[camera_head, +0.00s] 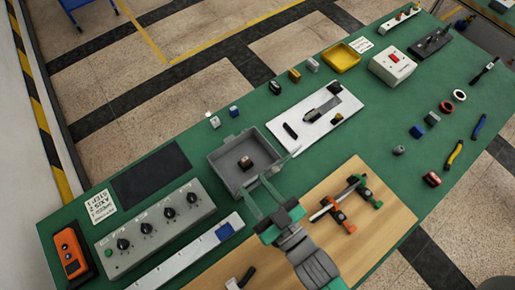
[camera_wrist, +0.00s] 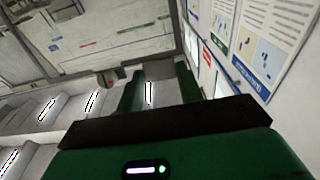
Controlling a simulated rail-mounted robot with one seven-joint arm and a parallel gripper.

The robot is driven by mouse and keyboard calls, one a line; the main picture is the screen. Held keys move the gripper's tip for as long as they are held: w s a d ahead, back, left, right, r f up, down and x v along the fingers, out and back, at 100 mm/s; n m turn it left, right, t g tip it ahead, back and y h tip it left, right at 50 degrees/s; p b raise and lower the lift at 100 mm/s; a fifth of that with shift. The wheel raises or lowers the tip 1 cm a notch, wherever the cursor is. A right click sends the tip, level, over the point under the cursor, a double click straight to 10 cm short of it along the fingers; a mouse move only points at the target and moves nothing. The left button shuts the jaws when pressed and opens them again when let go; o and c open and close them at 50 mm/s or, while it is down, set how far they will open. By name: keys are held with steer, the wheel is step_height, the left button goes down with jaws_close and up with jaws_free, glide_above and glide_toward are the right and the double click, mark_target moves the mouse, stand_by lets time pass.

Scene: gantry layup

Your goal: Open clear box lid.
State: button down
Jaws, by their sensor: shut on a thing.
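The box (camera_head: 221,172) is grey and open-looking from above, on the green bench left of centre in the head view. A small brown-and-dark block (camera_head: 245,163) shows inside it. A thin pale edge (camera_head: 283,163) along the box's right front side looks like the clear lid; its angle is hard to tell. My gripper (camera_head: 258,186) is at the box's front right edge. In the wrist view its green fingers (camera_wrist: 158,88) are shut on a pale, see-through piece between them, apparently the lid. The exact contact is hidden in the head view.
A grey knob panel (camera_head: 157,222) and a white ruler-like strip (camera_head: 190,255) lie left of my arm. A wooden board (camera_head: 375,228) with orange and green clamps (camera_head: 345,205) lies right.

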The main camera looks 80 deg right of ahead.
steer(key=shift+f, duration=0.45)
steer(key=c, duration=0.9)
jaws_free()
steer(key=shift+s+a, duration=0.1)
steer(key=shift+s, duration=0.05)
steer(key=shift+r, duration=0.15)
steer(key=v, duration=0.7)
steer(key=shift+s+a, duration=0.2)
steer(key=shift+a, duration=0.05)
